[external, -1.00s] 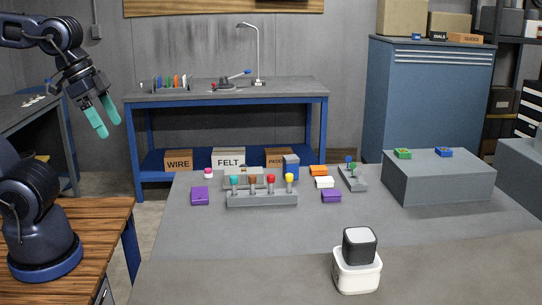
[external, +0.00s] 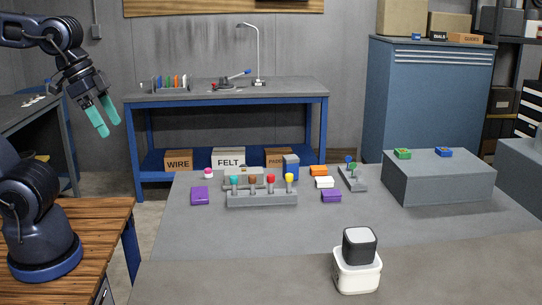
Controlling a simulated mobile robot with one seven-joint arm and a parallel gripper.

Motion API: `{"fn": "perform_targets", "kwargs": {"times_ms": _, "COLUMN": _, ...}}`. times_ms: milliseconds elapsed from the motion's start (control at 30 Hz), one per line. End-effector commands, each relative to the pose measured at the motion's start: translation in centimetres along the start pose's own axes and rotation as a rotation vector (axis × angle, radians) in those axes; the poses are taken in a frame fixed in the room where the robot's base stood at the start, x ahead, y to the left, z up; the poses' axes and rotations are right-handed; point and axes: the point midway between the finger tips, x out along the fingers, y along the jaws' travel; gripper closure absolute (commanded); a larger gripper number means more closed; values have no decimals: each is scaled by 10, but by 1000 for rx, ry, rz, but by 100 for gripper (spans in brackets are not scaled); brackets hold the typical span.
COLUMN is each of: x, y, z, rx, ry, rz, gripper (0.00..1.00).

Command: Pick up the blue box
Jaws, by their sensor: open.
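A small blue box (external: 444,152) lies on top of the grey raised block (external: 440,183) at the right of the table. A green box (external: 403,154) lies to its left on the same block. A larger blue block with a grey top (external: 291,168) stands at the table's back, behind the rack of colored knobs. My gripper (external: 109,127) has teal fingers, apart and empty. It hangs high at the far left, pointing down, far from both blue things.
A grey rack (external: 262,199) holds several colored knobs. Purple boxes (external: 200,196), a white box (external: 324,183) and an orange box (external: 318,171) lie around it. A white container with a dark-topped cube (external: 357,270) stands at the front. The table's middle right is clear.

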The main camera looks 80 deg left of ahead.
Motion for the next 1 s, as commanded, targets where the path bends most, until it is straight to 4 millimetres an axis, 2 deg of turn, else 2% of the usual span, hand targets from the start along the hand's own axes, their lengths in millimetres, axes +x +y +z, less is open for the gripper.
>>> {"fn": "perform_targets", "kwargs": {"times_ms": 167, "x": -1, "y": -5, "z": -21, "rx": -57, "ry": -15, "rz": 0, "gripper": 29}}
{"fn": "perform_targets", "kwargs": {"times_ms": 533, "x": 6, "y": -39, "z": -115, "rx": -334, "ry": -78, "rz": -9, "gripper": 29}}
{"fn": "perform_targets", "kwargs": {"times_ms": 767, "x": 24, "y": -69, "z": -172, "rx": -511, "ry": -116, "rz": -25, "gripper": 29}}
{"fn": "perform_targets", "kwargs": {"times_ms": 1000, "x": 53, "y": -108, "z": -228, "rx": -697, "ry": -151, "rz": -48, "gripper": 29}}
